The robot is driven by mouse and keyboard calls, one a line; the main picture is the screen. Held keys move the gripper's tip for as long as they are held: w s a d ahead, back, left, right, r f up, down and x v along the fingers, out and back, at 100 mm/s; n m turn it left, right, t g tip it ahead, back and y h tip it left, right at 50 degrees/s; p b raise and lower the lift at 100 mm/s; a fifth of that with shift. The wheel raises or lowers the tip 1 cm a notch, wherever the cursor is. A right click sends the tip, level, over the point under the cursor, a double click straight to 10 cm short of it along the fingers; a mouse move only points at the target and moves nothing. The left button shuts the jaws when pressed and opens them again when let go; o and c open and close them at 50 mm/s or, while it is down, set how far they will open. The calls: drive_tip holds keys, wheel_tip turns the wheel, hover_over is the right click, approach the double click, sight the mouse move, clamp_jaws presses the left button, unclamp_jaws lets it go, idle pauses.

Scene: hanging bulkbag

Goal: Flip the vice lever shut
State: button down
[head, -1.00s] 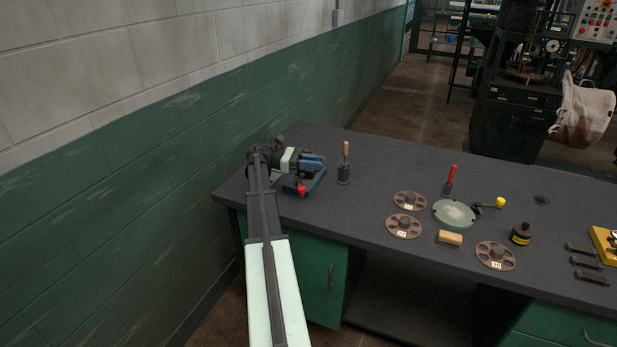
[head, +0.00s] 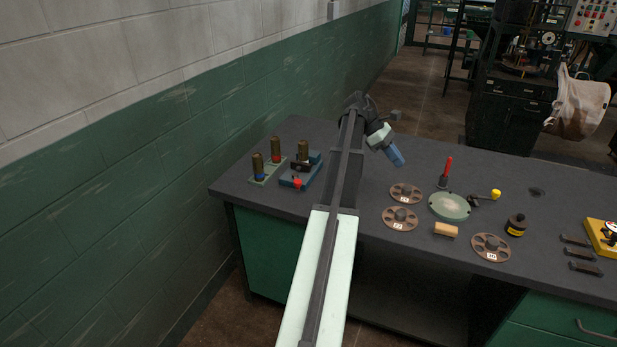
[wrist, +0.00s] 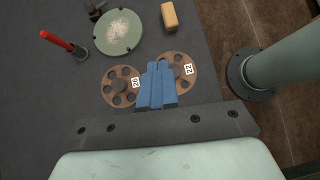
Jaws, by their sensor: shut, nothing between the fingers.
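The vice (head: 302,173) has a blue base and stands at the left end of the dark bench. Its lever ends in a red knob (head: 298,183) at the front, low near the base. I cannot tell from here whether the jaws are shut. In the wrist view the fingers (wrist: 157,70) are together over the numbered brown discs. The vice is out of the wrist view.
A stand with brass cylinders (head: 268,166) sits left of the vice. Brown discs (head: 399,218), a round green plate (head: 448,206), a red-handled tool (head: 445,173), a tan block (head: 446,229) and a dark bottle (head: 516,225) lie to the right. The green wall borders the left.

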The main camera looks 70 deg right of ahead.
drive_tip(key=w+a+f+n+t, duration=0.2)
drive_tip(key=w+n+t, duration=0.2)
drive_tip(key=w+t, duration=1.25)
drive_tip(key=w+f+g, duration=0.1)
drive_tip(key=w+f, duration=0.2)
drive_tip(key=w+a+f+g, duration=0.1)
drive_tip(key=w+f, duration=0.1)
drive_tip(key=f, duration=0.1)
drive_tip(key=w+f+g, duration=0.1)
drive_tip(key=w+f, duration=0.2)
drive_tip(key=shift+w+a+f, duration=0.25)
drive_tip(key=shift+w+a, duration=0.35)
drive_tip(key=shift+w, duration=0.75)
